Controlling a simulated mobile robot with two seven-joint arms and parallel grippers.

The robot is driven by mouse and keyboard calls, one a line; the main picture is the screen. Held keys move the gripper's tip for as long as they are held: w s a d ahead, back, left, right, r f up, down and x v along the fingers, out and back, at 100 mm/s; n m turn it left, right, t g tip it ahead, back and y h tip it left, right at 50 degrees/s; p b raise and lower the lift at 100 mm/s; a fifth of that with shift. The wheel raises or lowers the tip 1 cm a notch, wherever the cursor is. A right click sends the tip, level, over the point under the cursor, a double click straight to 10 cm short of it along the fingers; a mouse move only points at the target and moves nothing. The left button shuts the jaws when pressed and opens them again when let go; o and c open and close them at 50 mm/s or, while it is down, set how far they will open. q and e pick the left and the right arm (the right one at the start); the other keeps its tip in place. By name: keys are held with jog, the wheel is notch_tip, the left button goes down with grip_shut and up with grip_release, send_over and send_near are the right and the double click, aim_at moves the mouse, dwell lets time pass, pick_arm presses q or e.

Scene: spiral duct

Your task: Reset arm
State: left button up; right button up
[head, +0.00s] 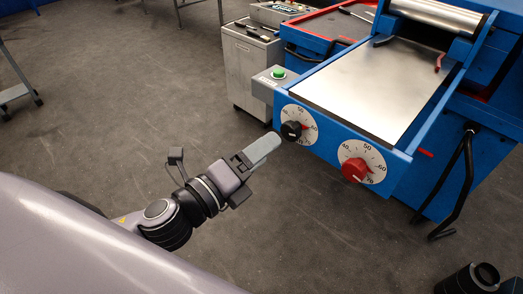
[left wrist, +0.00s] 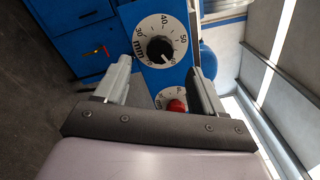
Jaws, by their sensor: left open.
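My left gripper (head: 266,147) reaches from lower left toward the front of the blue machine. In the left wrist view its two fingers (left wrist: 164,80) are spread apart with nothing held between them. The black knob (head: 291,130) on its white dial is just beyond the fingertips in the head view. In the left wrist view the black knob (left wrist: 160,49) appears above the gap between the fingers. The red knob (head: 354,170) is to the right on a second dial; it also shows between the fingers in the left wrist view (left wrist: 177,106). My right gripper is not in view.
The blue machine has a flat metal bed (head: 370,85) and a roller (head: 437,13). A green button (head: 278,73) sits on a grey box at its corner. A grey cabinet (head: 249,70) stands behind. A black cylinder (head: 468,279) is at lower right.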

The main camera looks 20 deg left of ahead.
pick_arm(q)
jog(key=s+a+f+n+g+y, duration=0.2)
jog(key=s+f+n, duration=0.3)
jog(key=f+n, duration=0.7)
jog(key=s+a+f+n+g+y, duration=0.2)
jog(key=s+f+n+g, duration=0.2)
jog(key=f+n, duration=0.8)
notch_tip(320, 180, down, 3)
jog(key=shift+s+r+n+g, duration=0.15)
jog(key=shift+s+n+g, duration=0.2)
jog(key=shift+s, duration=0.65)
